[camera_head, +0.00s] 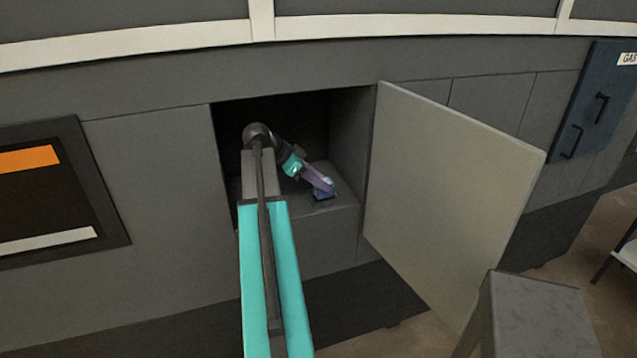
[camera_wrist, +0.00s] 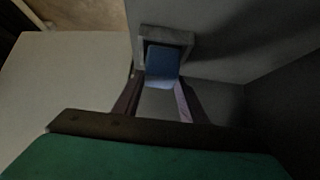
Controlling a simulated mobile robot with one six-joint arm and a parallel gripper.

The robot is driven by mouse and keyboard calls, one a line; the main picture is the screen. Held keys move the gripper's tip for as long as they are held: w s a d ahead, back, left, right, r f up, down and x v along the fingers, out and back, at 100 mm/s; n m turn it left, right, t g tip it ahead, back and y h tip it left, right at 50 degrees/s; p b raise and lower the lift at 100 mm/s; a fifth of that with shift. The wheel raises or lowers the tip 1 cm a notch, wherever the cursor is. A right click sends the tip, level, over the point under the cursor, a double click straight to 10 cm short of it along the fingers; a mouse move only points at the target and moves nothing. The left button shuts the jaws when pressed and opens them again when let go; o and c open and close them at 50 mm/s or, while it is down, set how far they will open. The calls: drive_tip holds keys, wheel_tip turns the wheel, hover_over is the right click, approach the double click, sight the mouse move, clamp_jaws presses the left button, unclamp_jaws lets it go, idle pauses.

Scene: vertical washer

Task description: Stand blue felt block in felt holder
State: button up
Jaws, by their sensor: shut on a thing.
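The blue felt block (camera_wrist: 163,62) is between the fingertips of my gripper (camera_wrist: 160,88) in the wrist view. My gripper is shut on it. The grey felt holder (camera_wrist: 166,33) is a squarish frame around the far part of the block, and the block seems to be at or in its opening. I cannot tell how deep the block sits. In the head view my gripper (camera_head: 322,186) reaches down inside the open compartment, with the blue block (camera_head: 324,194) at its tip near the compartment floor's front right. The holder is not clearly distinct there.
The open compartment (camera_head: 345,125) has a dark interior and a raised floor. Its pale door (camera_head: 445,190) stands open to the right. A blue cabinet marked GAS (camera_head: 597,100) is farther right. A grey block-like top (camera_head: 540,315) stands at the lower right.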

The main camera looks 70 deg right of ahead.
drive_tip(key=shift+f+p, duration=0.3)
drive_tip(key=shift+f, duration=0.55)
drive_tip(key=shift+f, duration=0.15)
drive_tip(key=o, duration=1.1)
drive_tip(key=shift+r, duration=0.2)
drive_tip(key=b+v, duration=0.2)
drive_tip(key=v, duration=0.5)
drive_tip(key=shift+w+a+r+b, duration=0.1)
drive_tip(key=shift+a+b, duration=0.05)
drive_tip(key=shift+b, duration=0.15)
drive_tip(key=shift+a, duration=0.1)
